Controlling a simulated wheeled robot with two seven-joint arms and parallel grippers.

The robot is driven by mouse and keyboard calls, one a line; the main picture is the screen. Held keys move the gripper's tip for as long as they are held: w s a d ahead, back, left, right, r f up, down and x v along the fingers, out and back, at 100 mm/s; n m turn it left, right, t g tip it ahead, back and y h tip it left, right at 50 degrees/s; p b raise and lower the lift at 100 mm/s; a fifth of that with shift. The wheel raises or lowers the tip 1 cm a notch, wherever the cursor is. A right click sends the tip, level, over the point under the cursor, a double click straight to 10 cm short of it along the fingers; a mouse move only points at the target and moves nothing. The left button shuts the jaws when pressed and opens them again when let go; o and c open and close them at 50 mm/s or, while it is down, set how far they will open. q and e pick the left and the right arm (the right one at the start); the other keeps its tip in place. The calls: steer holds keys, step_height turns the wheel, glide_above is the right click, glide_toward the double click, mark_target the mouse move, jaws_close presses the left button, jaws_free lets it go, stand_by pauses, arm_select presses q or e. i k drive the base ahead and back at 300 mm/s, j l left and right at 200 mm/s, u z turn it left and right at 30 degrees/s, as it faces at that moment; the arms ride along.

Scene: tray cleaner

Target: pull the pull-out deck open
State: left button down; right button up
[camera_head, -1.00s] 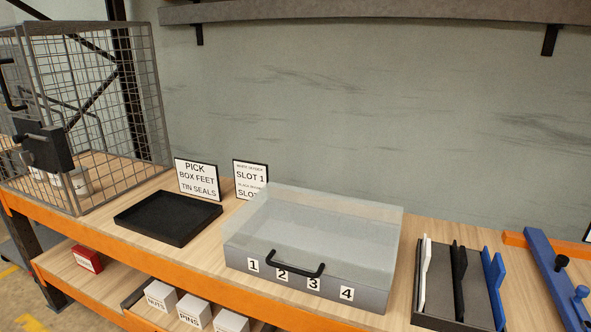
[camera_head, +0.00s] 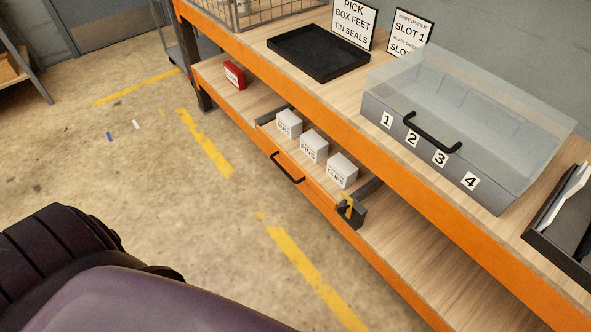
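The pull-out deck (camera_head: 296,186) sits in the lower shelf level under the bench, its orange front about flush with the orange shelf edge. It has a black bar handle (camera_head: 287,168) on its front. Three white labelled boxes stand on it: one (camera_head: 289,124) at the left, one marked PINS (camera_head: 314,146) in the middle and one (camera_head: 342,169) at the right. A black block with a yellow piece (camera_head: 350,209) sits at the front's right end; it looks like a latch. Neither of my grippers is in view.
A red box (camera_head: 234,75) stands on the lower shelf left of the deck. Above are a black tray (camera_head: 318,52), a grey lidded case (camera_head: 450,165) with numbered slots, and signs. The concrete floor (camera_head: 190,190) before the deck looks clear, with yellow lines.

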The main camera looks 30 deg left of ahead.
mark_target(314, 175)
steer(key=i+j+u, duration=0.1)
steer(key=j, duration=0.3)
steer(key=i+j+u, duration=0.1)
steer(key=j, duration=0.25)
steer(key=i+j+u, duration=0.15)
steer(key=j, duration=0.2)
steer(key=i+j+u, duration=0.1)
steer(key=j, duration=0.25)
steer(key=i, duration=0.1)
